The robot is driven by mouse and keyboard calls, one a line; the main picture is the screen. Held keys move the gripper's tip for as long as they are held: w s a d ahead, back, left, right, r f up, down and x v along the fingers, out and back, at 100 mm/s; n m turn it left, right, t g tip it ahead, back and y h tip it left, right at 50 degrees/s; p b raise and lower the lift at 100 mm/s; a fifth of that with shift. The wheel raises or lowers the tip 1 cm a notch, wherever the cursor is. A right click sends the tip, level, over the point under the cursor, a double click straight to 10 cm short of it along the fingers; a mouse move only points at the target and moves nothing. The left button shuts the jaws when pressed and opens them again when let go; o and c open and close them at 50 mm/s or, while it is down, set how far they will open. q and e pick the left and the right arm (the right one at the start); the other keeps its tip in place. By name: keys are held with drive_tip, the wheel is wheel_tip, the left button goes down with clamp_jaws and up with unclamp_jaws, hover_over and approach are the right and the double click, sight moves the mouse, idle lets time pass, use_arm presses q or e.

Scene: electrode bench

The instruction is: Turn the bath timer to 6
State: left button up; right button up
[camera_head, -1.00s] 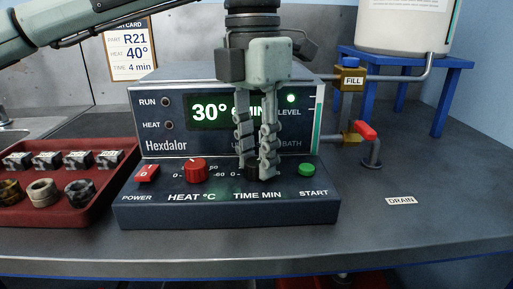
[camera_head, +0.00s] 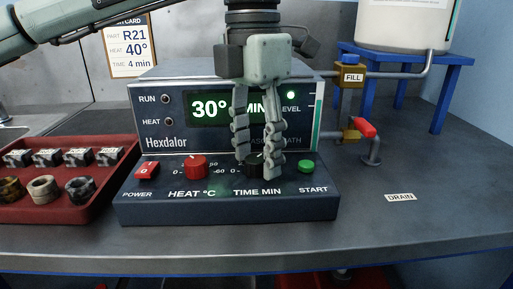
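The black timer knob (camera_head: 256,163), marked TIME MIN, sits on the front panel of the Hexdalor bath (camera_head: 150,210), right of the red heat knob (camera_head: 195,167). My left gripper (camera_head: 258,170) points down over the timer knob, one finger at each side. Its fingers stand apart with the knob showing between them; the right finger hides part of it. The knob's pointer cannot be made out. The green display (camera_head: 209,110) reads 30° and MIN; the minutes digit is hidden behind my left finger. My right gripper is not in view.
A red power switch (camera_head: 147,170) and green start button (camera_head: 306,166) flank the knobs. A red tray (camera_head: 122,170) of parts stands left. A card (camera_head: 131,50) reads R21, 40°, 4 min. A red-handled valve (camera_head: 364,128) is at right; the bench front is clear.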

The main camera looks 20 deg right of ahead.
sight(254, 156)
use_arm(q)
wheel_tip(254, 156, up, 12)
drive_tip(key=shift+w, duration=0.2)
idle(0.4)
drive_tip(key=shift+a, duration=0.1)
